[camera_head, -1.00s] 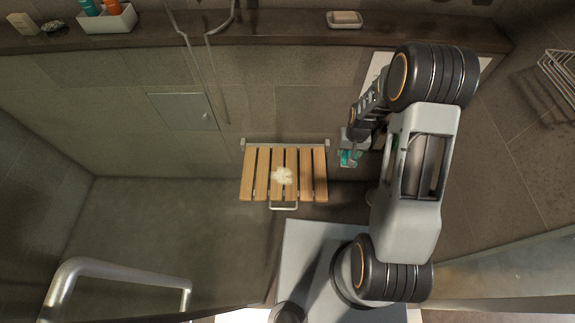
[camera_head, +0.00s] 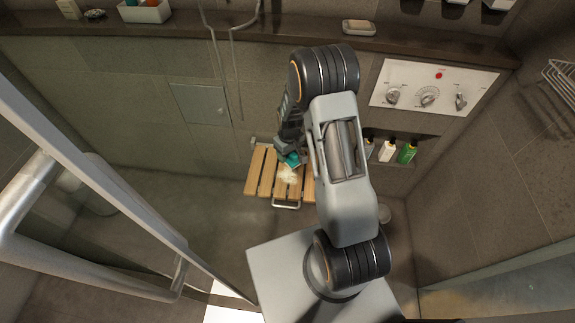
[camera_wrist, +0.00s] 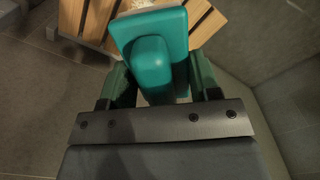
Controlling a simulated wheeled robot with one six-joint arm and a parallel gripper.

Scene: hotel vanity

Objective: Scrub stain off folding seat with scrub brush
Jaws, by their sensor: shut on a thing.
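The folding seat (camera_head: 266,187) is a slatted wooden seat folded down from the shower wall. My gripper (camera_head: 285,153) is over the back part of the seat, shut on the teal scrub brush (camera_head: 293,160). In the wrist view the brush (camera_wrist: 150,45) sits between the two fingers with its handle toward the camera, and the slats (camera_wrist: 98,18) lie beyond it. My arm covers the seat's right part.
A wall niche holds bottles, including a green one (camera_head: 407,152). Above it is a control panel (camera_head: 433,88) with knobs. A ledge (camera_head: 270,32) carries a soap dish (camera_head: 358,27) and a white caddy (camera_head: 145,12). A metal rail and glass edge cross the left foreground.

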